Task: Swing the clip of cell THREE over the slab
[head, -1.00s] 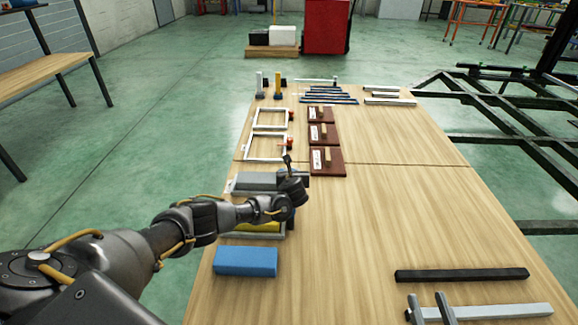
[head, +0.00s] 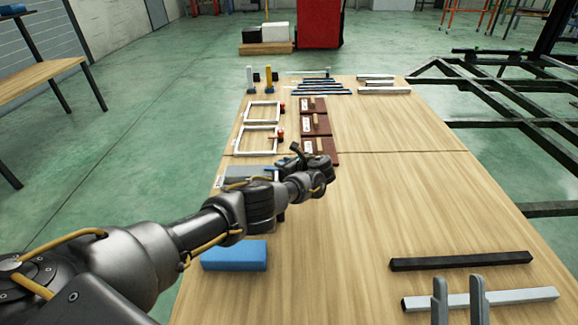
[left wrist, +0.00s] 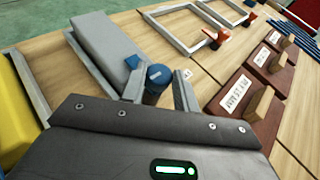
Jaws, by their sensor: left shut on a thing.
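The grey slab (left wrist: 106,45) lies in a pale frame; in the head view it (head: 243,171) is partly behind my left arm. The blue clip's round knob (left wrist: 158,73) stands at the slab's near right corner. A small blue tab (left wrist: 131,62) shows at the slab's edge; I cannot tell how far it reaches over the slab. My left gripper (left wrist: 160,88) is shut on the blue clip, a finger on each side of the knob; it also shows in the head view (head: 300,160). No cell number is readable. My right gripper (head: 459,290) is open and empty at the bottom right.
Two empty white frames (head: 259,139) with red clips lie farther back. Brown boards with wooden handles (head: 320,144) stand to their right. A yellow slab (left wrist: 14,115) is left of the grey one. A blue block (head: 234,256) and two bars (head: 460,261) lie nearer. The table's middle right is clear.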

